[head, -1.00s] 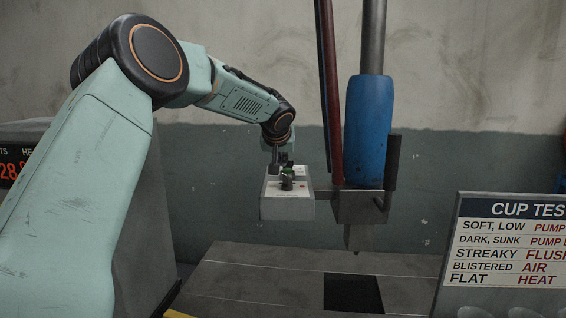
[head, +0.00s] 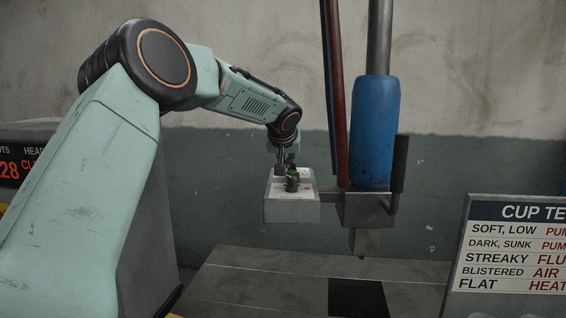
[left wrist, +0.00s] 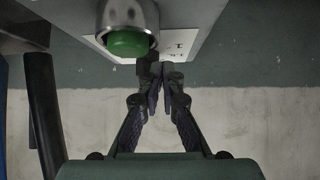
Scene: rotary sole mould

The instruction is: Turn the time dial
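A pale grey control box (head: 292,212) hangs beside the metal nozzle block in the head view. Small dark and green controls sit on its top, too small to tell the time dial apart. My left gripper (head: 283,163) reaches down to these controls from behind. In the left wrist view, my left gripper (left wrist: 161,84) has its fingertips close together, with a narrow gap, at a small dark part (left wrist: 147,66) on the box's white face. I cannot tell if they grip it. A green button (left wrist: 128,43) in a metal collar is just beside. My right gripper is not in view.
A blue cylinder (head: 375,130) and a dark red hose (head: 337,110) stand right of the box, above a metal nozzle block (head: 366,210). A cup test sign (head: 515,245) stands at the right. A red-lit display (head: 12,168) is at the left.

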